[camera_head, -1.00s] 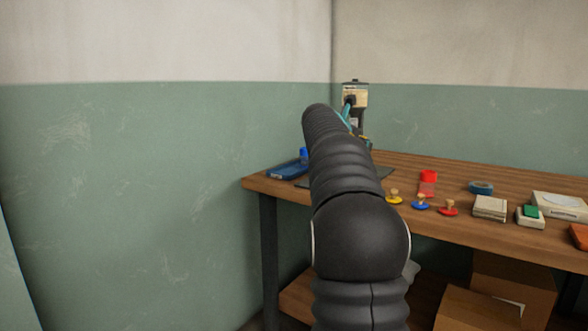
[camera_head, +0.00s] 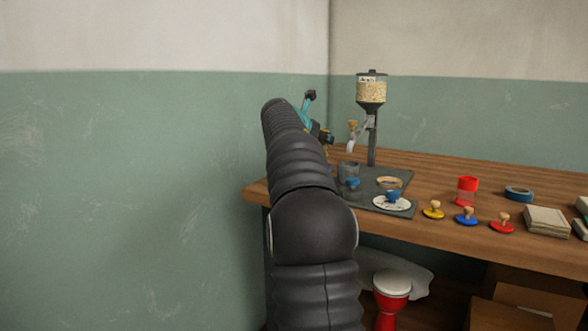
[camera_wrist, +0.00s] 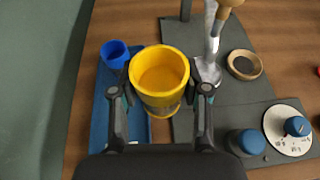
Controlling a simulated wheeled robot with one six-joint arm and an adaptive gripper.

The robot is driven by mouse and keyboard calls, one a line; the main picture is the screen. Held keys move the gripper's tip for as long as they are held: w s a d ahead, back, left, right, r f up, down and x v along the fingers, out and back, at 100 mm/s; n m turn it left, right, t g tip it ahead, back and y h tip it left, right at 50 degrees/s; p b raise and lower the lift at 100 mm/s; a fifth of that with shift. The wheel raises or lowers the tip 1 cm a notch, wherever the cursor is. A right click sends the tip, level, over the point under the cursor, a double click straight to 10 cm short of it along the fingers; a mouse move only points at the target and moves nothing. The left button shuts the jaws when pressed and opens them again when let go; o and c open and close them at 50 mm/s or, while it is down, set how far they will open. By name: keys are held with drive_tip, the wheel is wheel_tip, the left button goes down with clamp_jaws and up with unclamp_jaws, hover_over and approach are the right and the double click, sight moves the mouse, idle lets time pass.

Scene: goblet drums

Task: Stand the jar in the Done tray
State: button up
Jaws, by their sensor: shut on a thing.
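My gripper (camera_wrist: 166,92) is shut on a jar (camera_wrist: 161,56) with a thick yellow rim and an open top, seen from above in the wrist view. The jar is between the two fingers, above the right edge of a long blue tray (camera_wrist: 104,118). I cannot tell how high it is held. A blue open cup (camera_wrist: 115,54) stands in the far part of the tray. In the head view my arm hides the tray, and only bits of yellow show near the gripper.
A red jar (camera_head: 467,188) and several stamps stand farther right. A wall borders the left side.

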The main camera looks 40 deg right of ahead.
drive_tip(key=w+a+f, duration=0.1)
drive_tip(key=w, duration=0.1)
drive_tip(key=w+a+f, duration=0.1)
drive_tip(key=w+f, duration=0.1)
drive_tip(key=w+a+f, duration=0.1)
drive_tip(key=w+a, duration=0.1)
drive_tip(key=w, duration=0.1)
drive_tip(key=shift+f+b, duration=0.35)
drive_tip(key=shift+f, duration=0.05)
drive_tip(key=shift+f+b, duration=0.85)
drive_tip(key=shift+f, duration=1.15)
drive_tip(key=shift+f, duration=0.1)
drive_tip(key=o, duration=1.3)
drive_tip(key=shift+a, duration=0.15)
drive_tip(key=v, duration=1.2)
